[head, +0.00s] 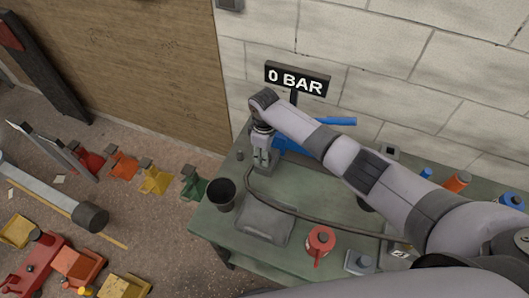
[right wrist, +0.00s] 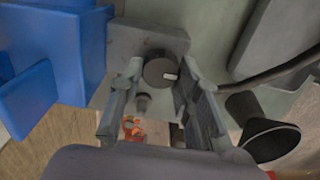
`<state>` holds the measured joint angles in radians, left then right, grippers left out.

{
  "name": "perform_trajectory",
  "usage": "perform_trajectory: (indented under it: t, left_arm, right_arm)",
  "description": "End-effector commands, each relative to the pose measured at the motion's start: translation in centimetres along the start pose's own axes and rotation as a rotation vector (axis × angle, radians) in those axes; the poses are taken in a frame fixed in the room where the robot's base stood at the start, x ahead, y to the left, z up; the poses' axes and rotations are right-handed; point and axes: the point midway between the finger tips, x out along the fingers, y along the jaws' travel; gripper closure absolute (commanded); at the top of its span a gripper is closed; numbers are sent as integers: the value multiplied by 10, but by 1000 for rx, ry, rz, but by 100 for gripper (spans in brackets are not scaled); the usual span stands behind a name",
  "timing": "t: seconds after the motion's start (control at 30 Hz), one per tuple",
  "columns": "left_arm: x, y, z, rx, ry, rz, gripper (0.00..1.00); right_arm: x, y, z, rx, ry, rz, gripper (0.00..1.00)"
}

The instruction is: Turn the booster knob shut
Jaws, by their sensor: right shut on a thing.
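In the head view the right gripper (head: 264,160) points down at the back left of the green bench, hiding the knob. The blue booster (head: 287,147) stands behind it, partly hidden by my arm. A sign (head: 297,79) above reads 0 BAR. My left gripper is not in view.
The green bench (head: 310,195) holds a black cup (head: 221,194), a grey pad (head: 265,225), a dark hose and a red can (head: 320,241). A block wall (head: 400,60) rises behind.

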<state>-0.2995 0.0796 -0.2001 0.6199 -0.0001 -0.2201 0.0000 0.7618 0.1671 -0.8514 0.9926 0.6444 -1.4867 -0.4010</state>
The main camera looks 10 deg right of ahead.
Motion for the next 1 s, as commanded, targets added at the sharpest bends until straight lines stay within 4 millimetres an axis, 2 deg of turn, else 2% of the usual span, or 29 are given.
perform_trajectory:
  t: [0.03, 0.07, 0.33, 0.63, 0.73, 0.87, 1.0]
  left_arm:
    - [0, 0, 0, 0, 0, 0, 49]
    - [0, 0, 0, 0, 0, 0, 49]
    - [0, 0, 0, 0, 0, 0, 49]
    - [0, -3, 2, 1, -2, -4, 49]
    - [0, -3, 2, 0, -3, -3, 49]
    - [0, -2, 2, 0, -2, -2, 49]
    - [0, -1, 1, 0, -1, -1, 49]
  right_arm:
    - [-1, 1, -1, 1, 3, 1, 97]
    - [-1, 1, -1, 1, 3, 1, 68]
    - [0, 0, 0, 0, 2, 1, 50]
    - [-1, 0, 0, -1, 1, 1, 49]
    - [-6, 1, -1, -1, 3, 1, 49]
    - [-26, 1, -1, -3, 3, 3, 49]
    - [-56, 1, -1, -2, 5, 4, 49]
